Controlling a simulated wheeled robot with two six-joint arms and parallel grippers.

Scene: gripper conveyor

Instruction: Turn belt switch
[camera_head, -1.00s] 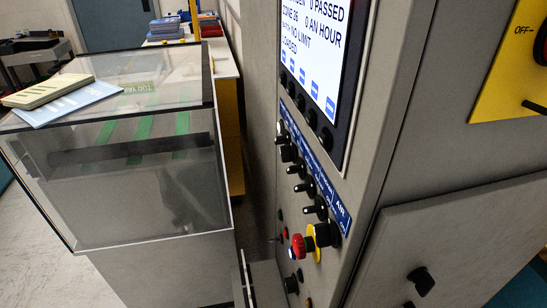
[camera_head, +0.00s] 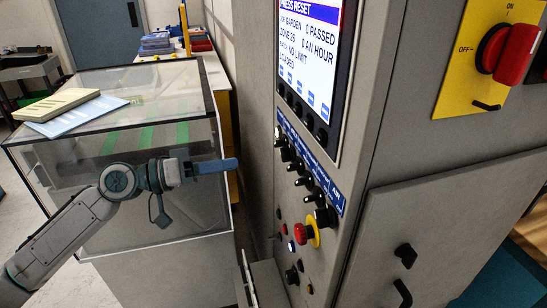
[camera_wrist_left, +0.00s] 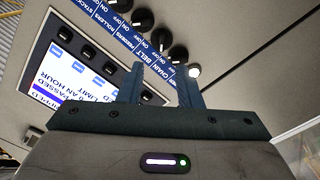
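A row of black rotary switches (camera_head: 303,181) runs down the grey cabinet face below its screen, beside a blue label strip. I cannot tell surely which knob belongs to BELT. My left gripper (camera_head: 236,163) is left of the panel, pointing at it, apart from the switches. In the left wrist view its two blue fingers (camera_wrist_left: 161,78) are apart and empty. My right gripper is not in view.
A red emergency stop (camera_head: 304,233) sticks out below the switches. The screen (camera_head: 308,50) is above them. A large red rotary switch (camera_head: 508,52) on a yellow plate is at the right. A clear-covered box (camera_head: 150,90) stands at the left, behind my arm.

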